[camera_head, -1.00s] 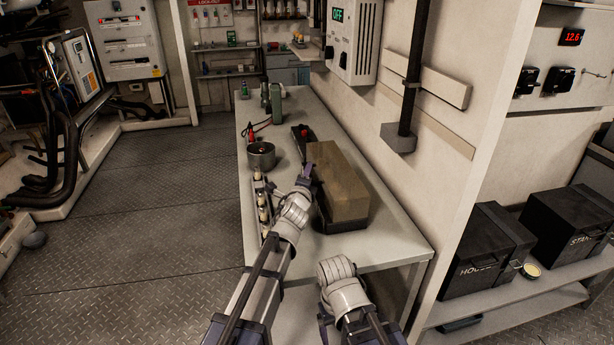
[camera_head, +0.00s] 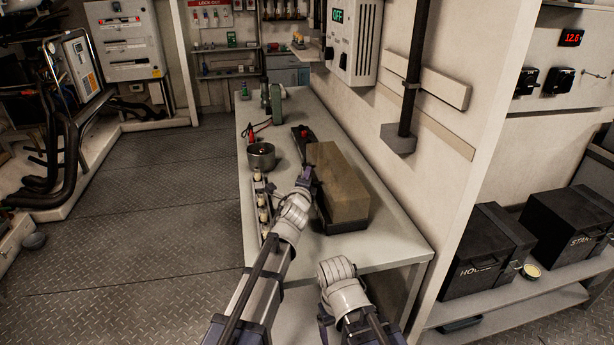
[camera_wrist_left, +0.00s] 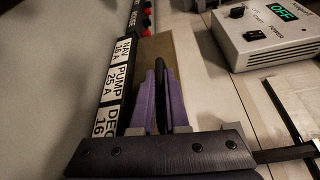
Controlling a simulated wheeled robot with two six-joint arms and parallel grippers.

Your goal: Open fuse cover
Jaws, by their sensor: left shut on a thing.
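The fuse cover (camera_head: 345,190) is a brownish, see-through box on a dark base, on the bench in the head view. My left gripper (camera_head: 307,175) is at its left side. In the left wrist view the gripper's purple fingers (camera_wrist_left: 160,100) are closed together around a thin dark part, which seems to belong to the cover; the exact grip is hard to see. A tan surface shows behind the fingers. A label strip (camera_wrist_left: 118,75) reading NAV, PUMP and more runs beside them. My right arm shows low in the head view, but its gripper does not.
Several pale-topped cylinders (camera_head: 262,200) stand in a row along the bench's left edge. A metal pot (camera_head: 261,156) stands behind them. A wall unit showing OFF (camera_head: 352,40) hangs above the bench (camera_head: 385,240). The bench front is bare.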

